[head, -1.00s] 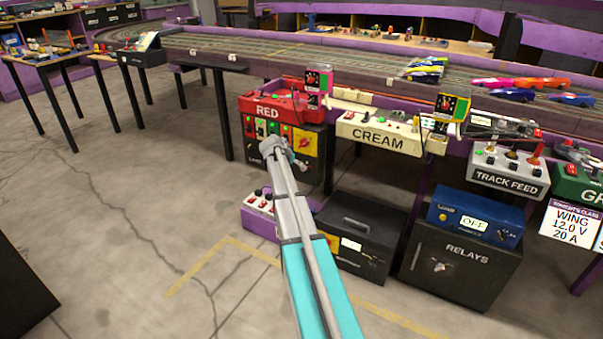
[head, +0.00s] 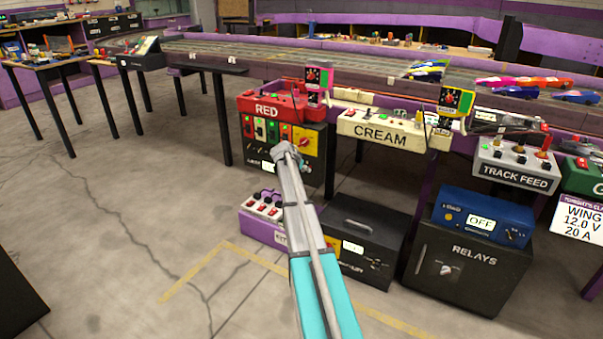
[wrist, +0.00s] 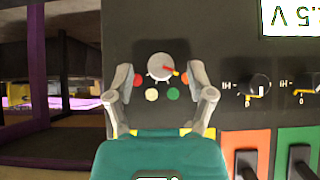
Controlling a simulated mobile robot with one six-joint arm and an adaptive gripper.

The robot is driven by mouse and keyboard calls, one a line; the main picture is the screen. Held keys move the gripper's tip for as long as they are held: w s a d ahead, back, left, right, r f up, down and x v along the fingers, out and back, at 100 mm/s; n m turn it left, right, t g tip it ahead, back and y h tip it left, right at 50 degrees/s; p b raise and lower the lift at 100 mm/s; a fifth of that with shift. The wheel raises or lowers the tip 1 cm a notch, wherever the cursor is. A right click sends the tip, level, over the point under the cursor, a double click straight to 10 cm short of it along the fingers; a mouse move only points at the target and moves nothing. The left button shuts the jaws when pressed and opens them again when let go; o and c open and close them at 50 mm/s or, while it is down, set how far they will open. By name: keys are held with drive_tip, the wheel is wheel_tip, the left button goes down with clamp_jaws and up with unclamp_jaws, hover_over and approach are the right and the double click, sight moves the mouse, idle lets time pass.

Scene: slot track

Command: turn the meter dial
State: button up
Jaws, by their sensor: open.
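In the wrist view a round grey dial (wrist: 160,66) with a red pointer sits on a dark panel (wrist: 225,40). Red, orange, cream and green dots surround it. The pointer leans right and slightly down in this view. I cannot be sure that this is the meter dial. My gripper (wrist: 161,82) is open, with one finger on each side of the dial and no visible contact. In the head view my gripper (head: 287,152) is in front of the black box (head: 314,163) under the red RED station (head: 285,100), and the dial does not show.
In the wrist view two black knobs (wrist: 254,87) and orange and green switch plates (wrist: 245,140) lie right of my gripper. A display (wrist: 290,17) reads upside down. A power strip (head: 265,207) and dark case (head: 355,225) stand below in the head view.

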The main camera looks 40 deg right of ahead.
drive_tip(key=shift+d+f, duration=0.1)
idle(0.3)
clamp_jaws()
drive_tip(key=shift+s, duration=0.1)
idle(0.3)
drive_tip(key=m+t+b, duration=0.2)
drive_tip(key=t+b, duration=0.1)
drive_tip(key=m+t+y+b, duration=0.1)
drive_tip(key=m+t+b, duration=0.1)
drive_tip(key=t+b, duration=0.1)
drive_tip(key=s+f+m+t+y+b, duration=0.1)
drive_tip(key=m+t+b, duration=0.1)
drive_tip(key=t+b, duration=0.1)
drive_tip(key=shift+d+t, duration=0.4)
idle(0.4)
drive_tip(key=shift+r+m+t+b, duration=0.15)
drive_tip(key=shift+m+t+b, duration=0.25)
drive_tip(key=shift+b, duration=0.05)
